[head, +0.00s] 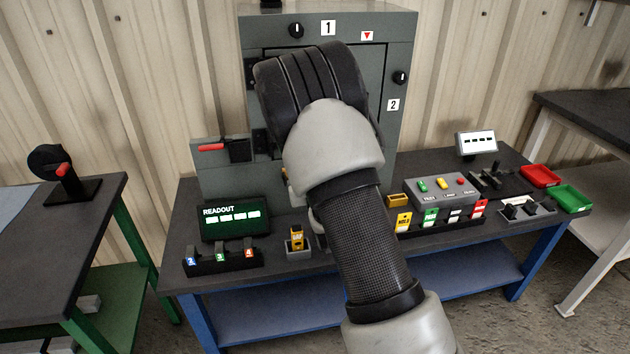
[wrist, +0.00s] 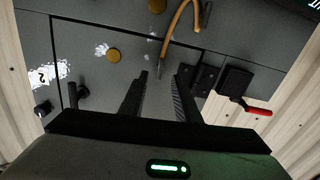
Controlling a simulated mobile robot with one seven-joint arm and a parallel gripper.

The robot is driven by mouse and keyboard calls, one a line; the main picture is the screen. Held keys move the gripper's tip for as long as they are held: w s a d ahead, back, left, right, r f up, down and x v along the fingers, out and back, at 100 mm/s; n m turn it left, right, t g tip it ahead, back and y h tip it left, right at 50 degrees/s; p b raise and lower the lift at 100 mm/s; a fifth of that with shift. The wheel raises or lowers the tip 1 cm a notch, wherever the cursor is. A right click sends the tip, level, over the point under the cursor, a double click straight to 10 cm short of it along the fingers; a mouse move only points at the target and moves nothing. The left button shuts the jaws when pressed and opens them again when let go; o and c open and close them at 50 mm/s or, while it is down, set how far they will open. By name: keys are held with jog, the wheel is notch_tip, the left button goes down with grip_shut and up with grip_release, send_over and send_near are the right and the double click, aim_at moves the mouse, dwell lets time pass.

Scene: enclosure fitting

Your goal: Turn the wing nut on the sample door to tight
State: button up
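The grey cabinet (head: 228,165) stands on the bench, with its door (head: 372,62) largely hidden behind my arm in the head view. In the wrist view, which shows the cabinet upside down, the door (wrist: 96,82) fills the middle. A small dark fitting (wrist: 77,93) sits near the door's left seam; it may be the wing nut, but I cannot tell. My gripper (wrist: 162,77) is open, its two fingers apart in front of the door with nothing clearly held between them. The fitting lies left of the fingers. The head view hides my fingertips.
Knobs (head: 296,30) (head: 400,77) marked 1 and 2 are on the cabinet. A red-handled lever (wrist: 256,111), dark hinges (wrist: 205,77), brass discs (wrist: 113,55) and a curved orange tube (wrist: 181,20) lie near the gripper. A readout (head: 235,217) and button box (head: 441,189) stand on the bench.

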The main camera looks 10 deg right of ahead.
jog(key=s, duration=1.1)
jog(key=shift+s, duration=0.25)
